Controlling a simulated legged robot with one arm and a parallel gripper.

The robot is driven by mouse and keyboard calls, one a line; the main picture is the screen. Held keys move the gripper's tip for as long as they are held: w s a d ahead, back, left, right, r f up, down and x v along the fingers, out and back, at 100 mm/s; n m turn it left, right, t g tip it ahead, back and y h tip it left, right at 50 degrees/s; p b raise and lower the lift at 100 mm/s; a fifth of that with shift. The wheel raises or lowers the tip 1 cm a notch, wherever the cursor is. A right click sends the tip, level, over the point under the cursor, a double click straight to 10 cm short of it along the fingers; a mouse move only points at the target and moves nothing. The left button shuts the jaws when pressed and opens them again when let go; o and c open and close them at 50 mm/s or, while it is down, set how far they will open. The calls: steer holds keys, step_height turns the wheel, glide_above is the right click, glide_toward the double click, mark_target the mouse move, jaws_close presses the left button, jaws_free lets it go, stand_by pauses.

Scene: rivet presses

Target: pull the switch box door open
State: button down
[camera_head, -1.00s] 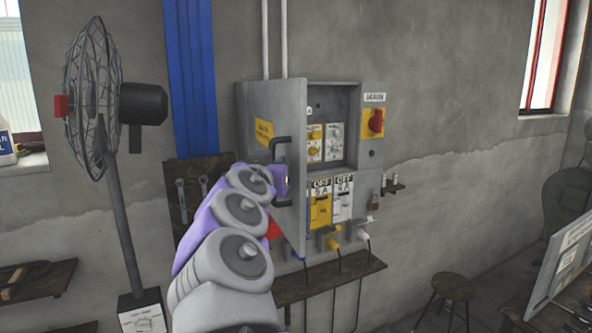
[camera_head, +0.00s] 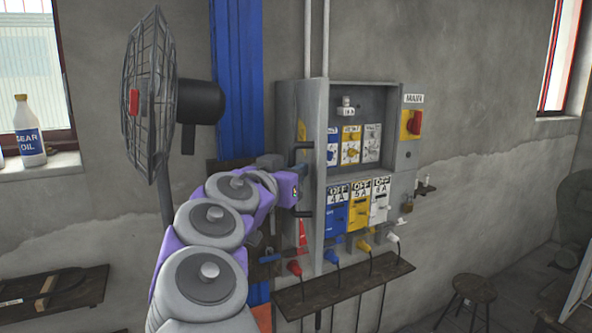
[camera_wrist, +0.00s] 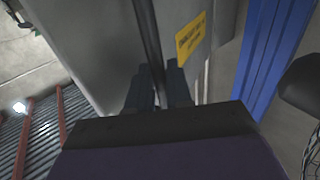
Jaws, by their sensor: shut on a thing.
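The grey switch box (camera_head: 375,100) hangs on the wall with its front uncovered, showing fuses and coloured switches. Its door (camera_head: 315,110) stands swung out at the left side and is seen nearly edge-on. The dark door handle (camera_head: 303,146) sticks out from the door's left face. My gripper (camera_head: 298,190) is at the handle, between its upper and lower ends. In the wrist view my gripper's dark fingers (camera_wrist: 162,85) are shut around the dark handle bar (camera_wrist: 147,35), near the yellow label (camera_wrist: 190,38). The exact contact is dim there.
A fan (camera_head: 150,95) stands left of my arm. A blue column (camera_head: 237,80) runs up the wall behind. A shelf (camera_head: 345,287) sits below the box with plugs and cables above it. A stool (camera_head: 473,288) stands at right.

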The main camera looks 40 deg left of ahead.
steer(key=shift+w+d+r, duration=0.1)
steer(key=shift+d+r, duration=0.05)
steer(key=shift+r, duration=0.25)
steer(key=c, duration=1.5)
jaws_free()
steer(key=o, duration=0.3)
steer(key=shift+w+a+f, duration=0.2)
steer(key=shift+f, duration=0.05)
steer(key=shift+a+f, duration=0.1)
steer(key=shift+a, duration=0.05)
